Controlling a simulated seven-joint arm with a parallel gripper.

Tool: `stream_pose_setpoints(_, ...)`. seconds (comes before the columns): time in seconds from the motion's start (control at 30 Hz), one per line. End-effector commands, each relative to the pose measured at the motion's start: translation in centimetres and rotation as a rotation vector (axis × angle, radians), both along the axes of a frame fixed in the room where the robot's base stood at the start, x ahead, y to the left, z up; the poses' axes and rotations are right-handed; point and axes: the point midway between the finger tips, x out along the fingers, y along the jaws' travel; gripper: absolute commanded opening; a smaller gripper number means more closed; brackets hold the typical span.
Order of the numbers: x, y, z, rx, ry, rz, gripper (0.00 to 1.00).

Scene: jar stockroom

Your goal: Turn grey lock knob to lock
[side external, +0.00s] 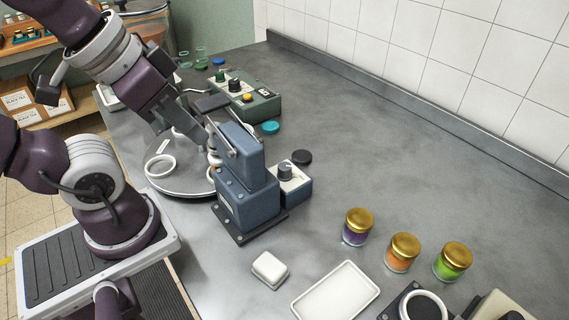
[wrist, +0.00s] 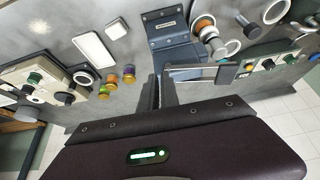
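The grey lock knob (side external: 285,169) sits on top of a small white-and-blue box (side external: 296,187) in the side external view. The box stands against the right side of the blue press (side external: 247,198). I cannot make the knob out in the wrist view. The blue press also shows in the wrist view (wrist: 172,56). Its lever (side external: 224,139) reaches up to a dark grip. My gripper (side external: 202,138) is behind the lever, left of the press and apart from the knob. In the wrist view its narrow fingers (wrist: 161,92) are close together, and the tips are hard to read.
A green control box (side external: 262,108) with knobs stands behind. A round turntable (side external: 180,186) holding rings is at the left. A white block (side external: 269,270), a white tray (side external: 335,292) and three gold-lidded jars (side external: 402,252) are in front.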

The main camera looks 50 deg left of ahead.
Motion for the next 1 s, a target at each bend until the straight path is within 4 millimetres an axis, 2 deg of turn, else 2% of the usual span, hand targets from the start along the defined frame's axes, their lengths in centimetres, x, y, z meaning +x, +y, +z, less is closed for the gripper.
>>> stream_pose_setpoints(0.03, 0.1, 0.0, 0.4, 0.000, -0.003, 0.000, 0.18)
stream_pose_setpoints(0.13, 0.1, 0.0, 3.0, 0.000, -0.008, 0.000, 0.37)
stream_pose_setpoints(0.2, 0.2, 0.0, 5.7, 0.001, -0.009, -0.002, 0.50)
stream_pose_setpoints(0.4, 5.6, 0.6, 7.4, 0.125, 0.158, -0.274, 0.50)
stream_pose_setpoints(0.67, 12.1, 1.5, 7.6, 0.208, 0.307, -0.585, 0.50)
stream_pose_setpoints(1.0, 18.8, 2.8, 5.1, 0.238, 0.445, -0.932, 0.50)
